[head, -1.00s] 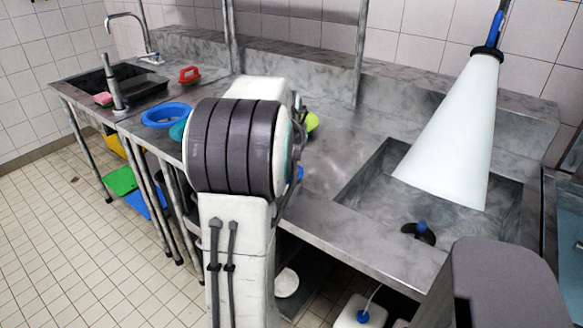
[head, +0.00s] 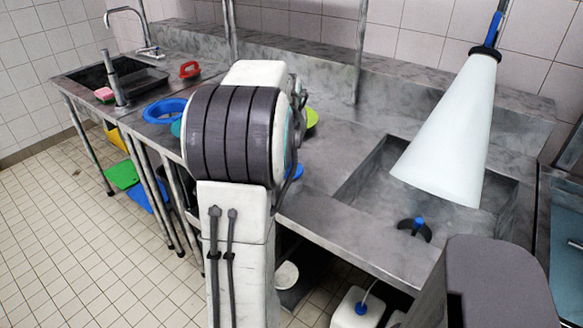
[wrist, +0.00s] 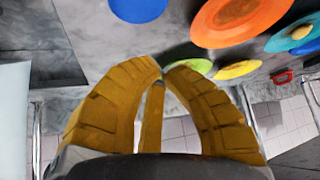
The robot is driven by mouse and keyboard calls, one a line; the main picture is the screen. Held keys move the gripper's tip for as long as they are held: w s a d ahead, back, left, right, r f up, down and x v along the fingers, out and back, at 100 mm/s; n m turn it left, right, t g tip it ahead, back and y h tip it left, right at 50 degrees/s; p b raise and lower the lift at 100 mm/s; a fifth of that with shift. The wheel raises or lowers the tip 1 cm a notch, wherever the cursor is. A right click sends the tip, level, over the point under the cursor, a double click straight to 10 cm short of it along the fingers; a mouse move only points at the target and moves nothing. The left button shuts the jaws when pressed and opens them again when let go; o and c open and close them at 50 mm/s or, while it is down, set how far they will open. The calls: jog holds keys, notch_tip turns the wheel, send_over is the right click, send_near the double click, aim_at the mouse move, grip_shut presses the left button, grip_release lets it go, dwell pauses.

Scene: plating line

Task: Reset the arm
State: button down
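My arm stands upright in the middle of the head view, and its own links hide my gripper there. In the wrist view my gripper (wrist: 163,71) shows its yellow-brown ribbed fingers, with the tips drawn together almost touching. I see nothing held between them. Beyond the tips lie an orange plate (wrist: 238,20), a blue disc (wrist: 138,9), a green disc (wrist: 190,66) and a yellow disc (wrist: 238,69). My gripper appears apart from all of them.
A steel counter (head: 330,225) runs across, with a basin (head: 375,190) on the right and a sink (head: 140,80) at far left. A pale cone-shaped shade (head: 450,130) hangs over the basin. A blue ring (head: 165,111) and red item (head: 190,69) lie left. Tiled floor (head: 80,240) is open at left.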

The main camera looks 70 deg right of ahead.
dwell(0.5)
jog(key=a+f+y, duration=0.1)
jog(key=a+f, duration=0.1)
jog(key=s+a+f+y, duration=0.1)
jog(key=a+f, duration=0.1)
jog(key=a, duration=0.1)
jog(key=s+a+f+y, duration=0.1)
jog(key=a+f, duration=0.2)
jog(key=shift+a+f+g+y, duration=0.1)
jog(key=shift+a+g+y, duration=0.1)
jog(key=shift+g+y, duration=0.2)
jog(key=w+a+r+n+t+y+p, duration=0.1)
jog(key=a+n, duration=0.4)
jog(key=a, duration=0.8)
jog(key=w+a+r+n+y+p, duration=0.1)
jog(key=w+a+r+n, duration=0.2)
jog(key=a, duration=1.1)
jog(key=w+a+r+n+t+y+p, duration=0.1)
jog(key=w+a+n, duration=0.3)
jog(key=a, duration=1)
jog(key=shift+w+r+n+t, duration=0.35)
jog(key=shift+r+n, duration=0.2)
jog(key=shift+n, duration=1.25)
